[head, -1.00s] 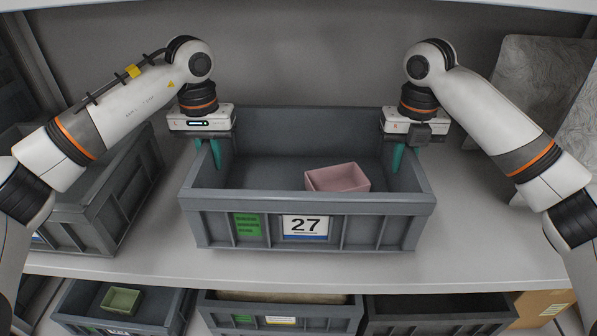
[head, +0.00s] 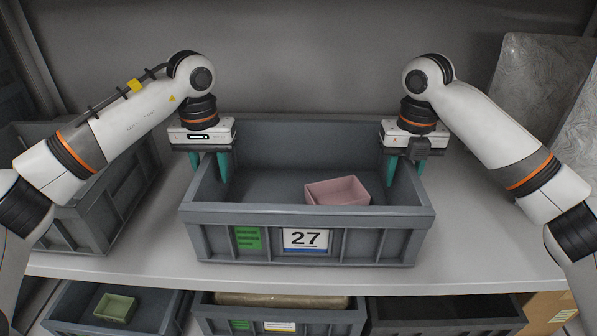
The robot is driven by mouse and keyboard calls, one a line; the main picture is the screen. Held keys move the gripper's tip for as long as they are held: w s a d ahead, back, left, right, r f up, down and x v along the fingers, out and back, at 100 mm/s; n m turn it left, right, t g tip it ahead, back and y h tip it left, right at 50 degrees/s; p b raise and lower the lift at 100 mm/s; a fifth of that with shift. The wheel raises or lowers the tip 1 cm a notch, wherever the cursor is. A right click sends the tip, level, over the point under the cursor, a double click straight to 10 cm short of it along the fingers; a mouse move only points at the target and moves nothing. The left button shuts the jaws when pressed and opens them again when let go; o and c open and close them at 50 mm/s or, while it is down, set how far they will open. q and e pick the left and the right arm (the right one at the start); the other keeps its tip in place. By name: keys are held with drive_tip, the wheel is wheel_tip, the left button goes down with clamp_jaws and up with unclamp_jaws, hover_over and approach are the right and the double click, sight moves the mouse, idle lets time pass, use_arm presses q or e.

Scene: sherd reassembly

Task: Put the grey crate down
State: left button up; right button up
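The grey crate (head: 365,218) with the number 27 label sits upright on the pale shelf, near its front edge. A pink open box (head: 337,192) lies inside it, toward the right. My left gripper (head: 208,177) is at the crate's left wall, its teal fingers spread apart, one inside and one outside the wall. My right gripper (head: 405,178) is at the right wall in the same way, fingers spread on either side of it. The lower parts of the outer fingers are partly hidden by the crate walls.
Another grey crate (head: 85,228) stands on the left of the shelf (head: 480,240). Grey patterned slabs (head: 535,90) lean at the back right. Several crates fill the shelf below, one with a green box (head: 115,307). The shelf right of the crate is clear.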

use_arm(q)
drive_tip(key=shift+w+r, duration=0.1)
drive_tip(key=shift+r, duration=0.1)
use_arm(e)
drive_tip(key=shift+w, duration=0.1)
use_arm(q)
wheel_tip(320, 180, up, 7)
drive_tip(key=shift+f, duration=0.1)
use_arm(e)
drive_tip(key=shift+r, duration=0.35)
wheel_tip(320, 180, up, 7)
drive_tip(key=shift+f, duration=0.1)
